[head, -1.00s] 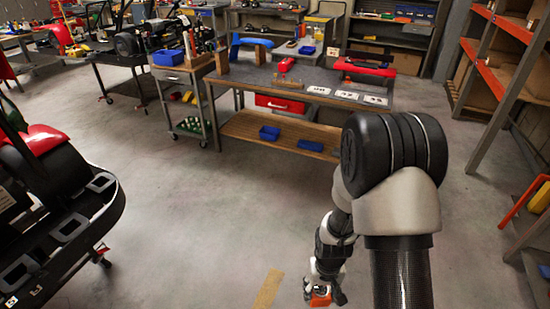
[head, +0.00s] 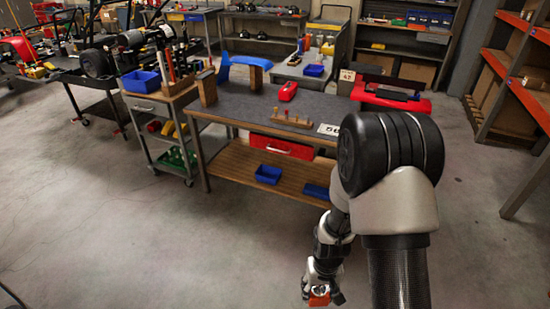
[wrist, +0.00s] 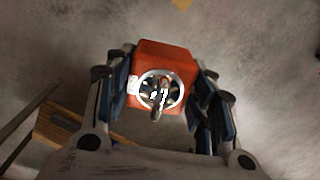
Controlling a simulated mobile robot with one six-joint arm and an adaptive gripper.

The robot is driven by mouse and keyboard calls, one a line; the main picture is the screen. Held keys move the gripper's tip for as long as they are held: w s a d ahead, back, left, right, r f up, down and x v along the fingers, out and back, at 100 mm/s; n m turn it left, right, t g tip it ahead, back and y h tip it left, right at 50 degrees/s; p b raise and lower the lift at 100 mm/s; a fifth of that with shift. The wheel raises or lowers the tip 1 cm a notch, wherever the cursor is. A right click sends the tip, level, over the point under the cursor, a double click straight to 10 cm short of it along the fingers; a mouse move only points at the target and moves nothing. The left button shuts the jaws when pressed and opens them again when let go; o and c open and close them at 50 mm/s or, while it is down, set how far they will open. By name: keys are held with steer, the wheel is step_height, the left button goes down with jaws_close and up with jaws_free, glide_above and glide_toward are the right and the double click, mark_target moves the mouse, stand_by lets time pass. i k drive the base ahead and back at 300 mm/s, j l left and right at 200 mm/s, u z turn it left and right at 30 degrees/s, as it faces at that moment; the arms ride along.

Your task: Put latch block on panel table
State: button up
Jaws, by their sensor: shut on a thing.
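My gripper (head: 320,295) is low at the bottom of the head view, in front of the workbench and well apart from it. It is shut on an orange-red block, the latch block (head: 319,300). In the wrist view the latch block (wrist: 147,62) sits between the two fingers, with a round metal ring and a pin on its face. The dark-topped workbench (head: 240,98), which may be the panel table, stands ahead.
A small cart (head: 147,97) with a blue bin (head: 141,81) stands left of the workbench. Orange-beamed shelving (head: 520,30) is at the right. The floor at the left front is clear. My arm hides the workbench's right part.

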mark_target(314, 112)
steer(key=i+z, duration=0.1)
steer(key=i, duration=0.35)
steer(key=i+j+z, duration=0.15)
steer(key=i, duration=0.35)
steer(key=i+j+z, duration=0.1)
steer(key=i, duration=0.35)
steer(key=i+j+z, duration=0.1)
steer(key=i, duration=0.35)
